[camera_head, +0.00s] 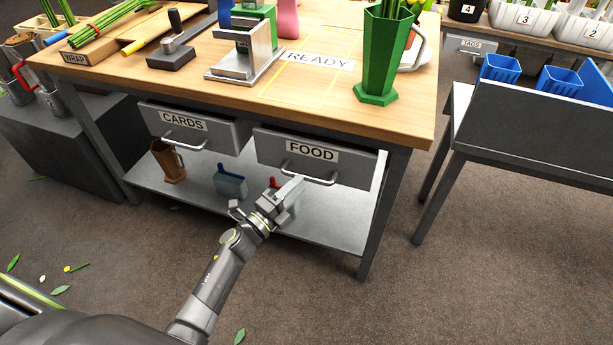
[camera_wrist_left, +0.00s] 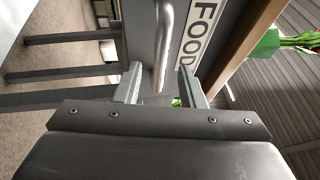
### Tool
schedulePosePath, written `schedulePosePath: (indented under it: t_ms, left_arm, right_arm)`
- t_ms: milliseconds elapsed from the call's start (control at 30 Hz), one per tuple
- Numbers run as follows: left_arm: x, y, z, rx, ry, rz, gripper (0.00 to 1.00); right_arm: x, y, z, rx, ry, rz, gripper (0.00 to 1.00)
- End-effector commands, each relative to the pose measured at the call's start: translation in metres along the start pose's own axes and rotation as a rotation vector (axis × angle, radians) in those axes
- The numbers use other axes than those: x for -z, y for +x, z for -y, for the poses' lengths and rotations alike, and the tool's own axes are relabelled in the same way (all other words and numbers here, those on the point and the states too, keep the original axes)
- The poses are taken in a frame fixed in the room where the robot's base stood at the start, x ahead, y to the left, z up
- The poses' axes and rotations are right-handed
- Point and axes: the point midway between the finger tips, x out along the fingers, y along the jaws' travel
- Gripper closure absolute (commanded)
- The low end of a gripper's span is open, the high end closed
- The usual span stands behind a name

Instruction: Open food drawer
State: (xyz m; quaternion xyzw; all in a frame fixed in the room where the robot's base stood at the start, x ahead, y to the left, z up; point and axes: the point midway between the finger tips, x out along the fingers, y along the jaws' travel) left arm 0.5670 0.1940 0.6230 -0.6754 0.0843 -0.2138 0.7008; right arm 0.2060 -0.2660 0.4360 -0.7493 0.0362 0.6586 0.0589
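The food drawer (camera_head: 318,158) is a grey front under the wooden table top, with a white FOOD label and a silver bar handle (camera_head: 309,178). It looks shut. My left gripper (camera_head: 293,187) is at the left part of this handle, just below the label. In the left wrist view the gripper (camera_wrist_left: 157,85) is open, and the handle (camera_wrist_left: 163,50) stands between its two fingers, without clear contact on either. The drawer's label also shows in the left wrist view (camera_wrist_left: 195,35). My right gripper is not in view.
The cards drawer (camera_head: 190,128) sits to the left with its own handle. A lower shelf (camera_head: 330,222) below holds a brown jug (camera_head: 168,162) and a blue container (camera_head: 230,182). A table leg (camera_head: 383,215) stands right of the food drawer. The floor in front is mostly clear.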

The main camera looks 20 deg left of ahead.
Motion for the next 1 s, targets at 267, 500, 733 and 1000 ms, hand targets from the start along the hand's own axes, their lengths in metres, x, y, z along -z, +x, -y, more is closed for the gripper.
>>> schedulePosePath:
  t_ms: [267,500,733,1000]
  left_arm:
    - [0.000,0.038,-0.001,0.000,-0.001,0.000,0.64]
    - [0.000,0.045,0.000,-0.001,-0.001,0.001,0.64]
    - [0.000,0.045,0.000,0.000,-0.001,0.000,0.74]
    - [0.000,0.045,0.000,-0.001,-0.001,0.000,1.00]
  right_arm:
    - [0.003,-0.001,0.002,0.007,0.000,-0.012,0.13]
    - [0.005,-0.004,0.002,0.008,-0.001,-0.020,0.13]
    - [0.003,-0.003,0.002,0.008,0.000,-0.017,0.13]
    - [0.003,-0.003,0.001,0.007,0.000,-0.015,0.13]
